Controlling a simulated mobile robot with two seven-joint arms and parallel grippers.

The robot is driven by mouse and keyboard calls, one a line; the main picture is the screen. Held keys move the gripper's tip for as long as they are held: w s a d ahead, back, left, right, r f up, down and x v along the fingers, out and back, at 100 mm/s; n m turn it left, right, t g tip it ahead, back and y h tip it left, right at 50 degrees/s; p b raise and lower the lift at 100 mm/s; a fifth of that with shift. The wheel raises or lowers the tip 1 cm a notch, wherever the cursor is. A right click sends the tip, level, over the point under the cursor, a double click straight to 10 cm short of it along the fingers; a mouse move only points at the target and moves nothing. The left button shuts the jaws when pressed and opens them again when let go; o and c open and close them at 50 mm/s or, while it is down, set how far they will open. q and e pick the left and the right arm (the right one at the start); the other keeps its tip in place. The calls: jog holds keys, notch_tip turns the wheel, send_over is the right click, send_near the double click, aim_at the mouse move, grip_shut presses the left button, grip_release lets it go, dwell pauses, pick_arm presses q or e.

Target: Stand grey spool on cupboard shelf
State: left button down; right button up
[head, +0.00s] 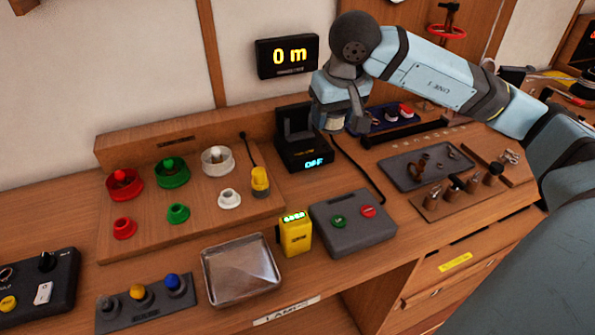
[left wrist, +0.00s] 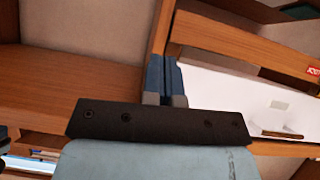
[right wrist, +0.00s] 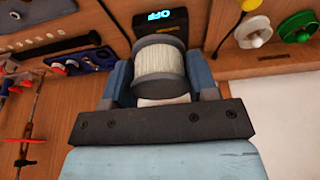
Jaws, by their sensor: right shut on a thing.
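The grey spool (right wrist: 160,62), wound with cream line between grey flanges, sits between the two fingers of my right gripper (right wrist: 160,80) in the right wrist view. My right gripper (head: 341,98) is shut on it, above the bench beside the black device with the "OFF" display. In the head view only a small cream part of the spool (head: 335,122) shows below the gripper. My left gripper (left wrist: 165,88) is shut and empty in the left wrist view, near wooden boards, and is out of the head view. I cannot tell which surface is the cupboard shelf.
The black device with the lit display (head: 302,145) stands close by the right gripper. A grey tray (head: 240,268), a yellow box (head: 295,234) and a two-button box (head: 352,222) fill the bench front. A dark mat (head: 400,172) with small parts lies to the right.

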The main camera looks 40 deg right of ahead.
aim_at(324, 193)
notch_tip(324, 193, down, 19)
jog(key=shift+f+b, duration=0.15)
jog(key=shift+b, duration=0.45)
jog(key=shift+f, duration=0.15)
jog(key=o, duration=1)
